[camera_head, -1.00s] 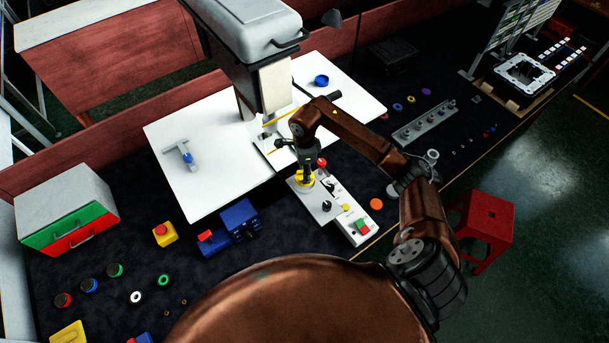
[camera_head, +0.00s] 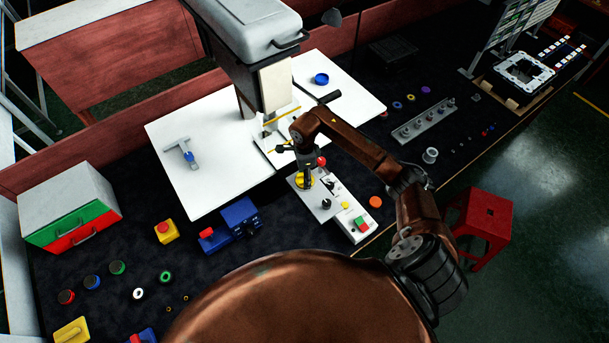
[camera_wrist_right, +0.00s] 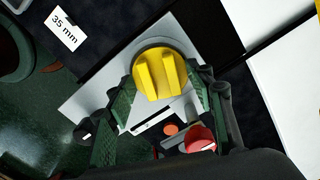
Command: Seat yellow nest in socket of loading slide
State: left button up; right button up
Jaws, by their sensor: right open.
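The yellow nest (camera_wrist_right: 162,75), a round piece with raised ribs, sits on the light plate of the loading slide (camera_wrist_right: 92,99) in the right wrist view. In the head view the nest (camera_head: 303,182) is at the upper end of the slide (camera_head: 318,207). My right gripper (camera_wrist_right: 158,92) is open, with its green fingers on either side of the nest. Whether the fingers touch it cannot be told. In the head view my right gripper (camera_head: 308,172) is directly over the nest and partly covers it. The socket is not visible. My left gripper is out of view.
A red knob (camera_wrist_right: 200,138) stands close beside the gripper. The control box with a green and red switch (camera_head: 361,225) adjoins the slide. The press (camera_head: 262,80) rises behind, and a blue device (camera_head: 240,217) stands to the left.

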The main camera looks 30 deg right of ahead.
jog(key=shift+r, duration=0.25)
notch_tip(320, 180, up, 12)
jog(key=b, duration=0.3)
jog(key=shift+f, duration=0.15)
dwell(0.4)
